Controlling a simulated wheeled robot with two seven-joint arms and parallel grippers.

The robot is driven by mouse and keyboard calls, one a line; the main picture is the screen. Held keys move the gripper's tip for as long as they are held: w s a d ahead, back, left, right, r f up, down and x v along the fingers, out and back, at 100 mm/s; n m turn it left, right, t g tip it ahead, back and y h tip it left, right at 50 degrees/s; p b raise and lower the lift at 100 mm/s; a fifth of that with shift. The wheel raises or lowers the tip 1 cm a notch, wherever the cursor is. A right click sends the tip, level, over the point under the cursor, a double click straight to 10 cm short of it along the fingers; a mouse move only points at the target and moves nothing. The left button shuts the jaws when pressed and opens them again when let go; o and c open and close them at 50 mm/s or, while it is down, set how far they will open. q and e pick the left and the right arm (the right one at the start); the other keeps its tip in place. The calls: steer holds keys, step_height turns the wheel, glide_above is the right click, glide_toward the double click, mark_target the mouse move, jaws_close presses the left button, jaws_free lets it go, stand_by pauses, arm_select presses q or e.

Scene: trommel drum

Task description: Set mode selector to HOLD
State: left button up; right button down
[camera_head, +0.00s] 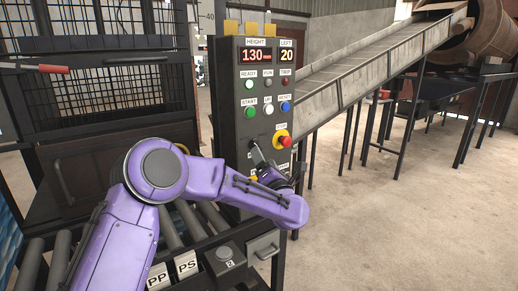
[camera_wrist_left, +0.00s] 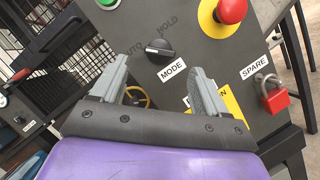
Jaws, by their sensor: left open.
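The mode selector (camera_wrist_left: 159,47) is a black rotary knob on the dark control panel (camera_head: 229,100), above a white MODE label (camera_wrist_left: 173,69). The words AUTO and HOLD are printed above it, AUTO to the left and HOLD to the right. The knob's exact pointing direction is hard to tell. My left gripper (camera_wrist_left: 158,80) is open, with its two grey fingers either side of the knob's lower area and nothing between them. In the head view my purple left arm reaches to the panel, and the gripper (camera_head: 262,155) is near the knob, partly hidden. My right gripper is not in view.
A red emergency button (camera_head: 285,141) on a yellow ring sits right of the selector. Green, white and blue buttons are above. A red padlock (camera_wrist_left: 274,99) hangs by the SPARE label. Rollers lie below the arm; a conveyor (camera_head: 370,62) rises at the right.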

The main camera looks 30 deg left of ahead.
mark_target(259, 146)
arm_select(q)
steer(key=p+x, duration=0.1)
steer(key=x, duration=0.5)
steer(key=shift+s, duration=0.1)
steer(key=c, duration=1.1)
steer(key=shift+o, duration=0.2)
steer(key=shift+m, duration=0.3)
steer(key=m+g+h+p, duration=0.1)
steer(key=m+p, duration=0.4)
steer(key=m+g+h+p, duration=0.1)
steer(key=m+h+p, duration=0.1)
steer(key=m+p, duration=0.3)
steer(key=r+m+g+h+p, duration=0.1)
steer(key=m+p, duration=0.3)
steer(key=p, duration=0.3)
steer(key=shift+r+m+h, duration=0.15)
steer(key=shift+m+h, duration=0.25)
steer(key=shift+m+g+p, duration=0.5)
steer(key=shift+m+p, duration=0.4)
steer(key=shift+p, duration=0.35)
steer(key=shift+f, duration=0.2)
